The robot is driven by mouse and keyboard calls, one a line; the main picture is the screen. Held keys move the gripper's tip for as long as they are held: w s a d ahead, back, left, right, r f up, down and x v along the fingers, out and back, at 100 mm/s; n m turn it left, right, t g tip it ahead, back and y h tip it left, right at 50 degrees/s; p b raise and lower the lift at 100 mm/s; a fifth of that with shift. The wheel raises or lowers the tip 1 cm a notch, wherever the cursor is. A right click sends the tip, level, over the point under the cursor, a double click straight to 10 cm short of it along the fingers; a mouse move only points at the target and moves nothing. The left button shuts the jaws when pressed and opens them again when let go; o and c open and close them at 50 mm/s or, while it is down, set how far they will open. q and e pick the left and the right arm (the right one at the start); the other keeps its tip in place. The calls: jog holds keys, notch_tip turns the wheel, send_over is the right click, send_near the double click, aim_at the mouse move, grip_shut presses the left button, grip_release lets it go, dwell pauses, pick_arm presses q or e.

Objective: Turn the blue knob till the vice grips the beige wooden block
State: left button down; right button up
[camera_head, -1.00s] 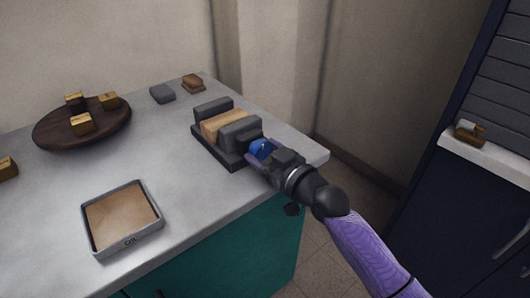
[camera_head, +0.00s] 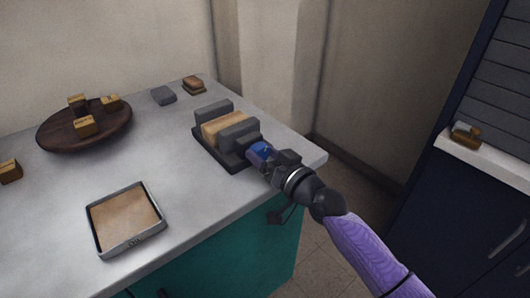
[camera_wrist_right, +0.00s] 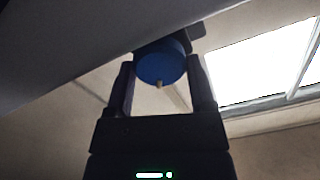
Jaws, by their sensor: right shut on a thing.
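The dark grey vice (camera_head: 211,108) stands near the right end of the counter. The beige wooden block (camera_head: 226,129) sits between its two jaws; from this angle I cannot tell whether both jaws touch it. The blue knob (camera_head: 260,151) is on the vice's front right side. My right gripper (camera_head: 267,154) is shut on the knob. In the right wrist view the knob (camera_wrist_right: 160,63) sits between the two fingers, with a small pale mark at its lower edge. My left gripper is not in view.
A dark round board (camera_head: 60,137) with several small wooden blocks stands at the left. A shallow tray (camera_head: 163,218) lies at the front. A grey block (camera_head: 163,95) and a brown brush-like item (camera_head: 193,84) lie at the back. The counter's middle is clear.

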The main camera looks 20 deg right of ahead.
jog(key=shift+m, duration=1.9)
jog(key=m+p, duration=0.1)
jog(key=m, duration=0.4)
jog(key=shift+d+f, duration=0.1)
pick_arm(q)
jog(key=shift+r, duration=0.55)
pick_arm(e)
jog(key=shift+m, duration=0.6)
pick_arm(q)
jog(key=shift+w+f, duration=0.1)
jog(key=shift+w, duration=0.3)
